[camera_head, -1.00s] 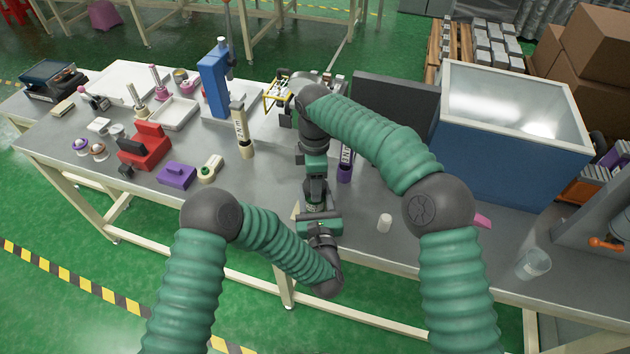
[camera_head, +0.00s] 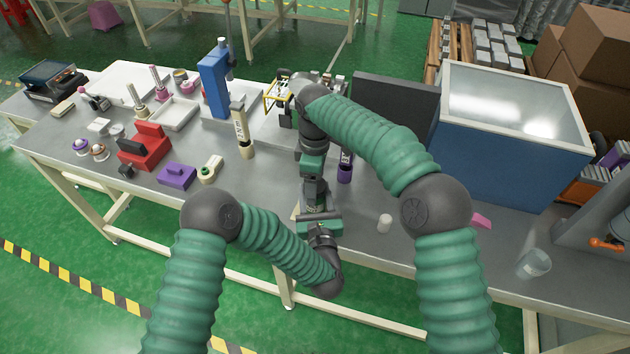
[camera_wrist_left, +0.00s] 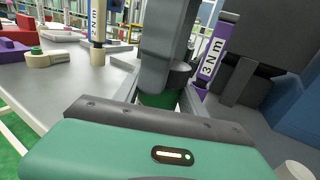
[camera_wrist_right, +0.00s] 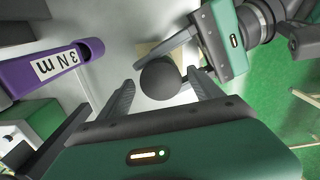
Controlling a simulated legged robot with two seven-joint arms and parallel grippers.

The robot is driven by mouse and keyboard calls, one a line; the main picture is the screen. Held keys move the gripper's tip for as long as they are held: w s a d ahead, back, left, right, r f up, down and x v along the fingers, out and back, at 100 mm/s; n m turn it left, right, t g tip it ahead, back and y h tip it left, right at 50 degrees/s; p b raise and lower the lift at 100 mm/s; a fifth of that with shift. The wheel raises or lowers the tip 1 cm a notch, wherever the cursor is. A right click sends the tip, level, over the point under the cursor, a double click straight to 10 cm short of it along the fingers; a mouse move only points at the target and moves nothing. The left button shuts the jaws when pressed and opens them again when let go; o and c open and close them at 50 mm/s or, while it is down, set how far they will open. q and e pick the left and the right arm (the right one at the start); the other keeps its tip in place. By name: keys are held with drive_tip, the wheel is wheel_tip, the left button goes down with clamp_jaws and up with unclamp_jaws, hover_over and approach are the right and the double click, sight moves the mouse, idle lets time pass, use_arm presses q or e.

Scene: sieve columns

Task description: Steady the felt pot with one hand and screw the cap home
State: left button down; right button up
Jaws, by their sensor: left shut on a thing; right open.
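A round dark grey cap (camera_wrist_right: 158,80) shows from above in the right wrist view. In the left wrist view a dark grey rim (camera_wrist_left: 181,76) sits over a green body, which looks like the felt pot (camera_wrist_left: 158,100). My left gripper (camera_head: 316,212) is shut on the pot from the near side, low over the bench. My right gripper (camera_head: 314,188) points down from above. Its open fingers stand on either side of the cap, apparently apart from it. The arms hide most of the pot in the head view. Whether the cap sits level cannot be told.
A purple 3 N m driver (camera_wrist_left: 215,55) stands close beside the grippers, and a cream-based driver (camera_head: 241,130) is further left. A small white cylinder (camera_head: 385,223) stands at right. A blue bin (camera_head: 500,140) fills the back right. The front bench edge is close.

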drive_tip(key=shift+r, duration=2.25)
drive_tip(key=shift+c, duration=0.4)
drive_tip(key=shift+d+r, duration=0.1)
drive_tip(key=shift+r, duration=0.35)
drive_tip(key=shift+r+m, duration=0.6)
drive_tip(key=shift+r, duration=0.8)
wheel_tip(320, 180, down, 8)
drive_tip(key=shift+f, duration=0.1)
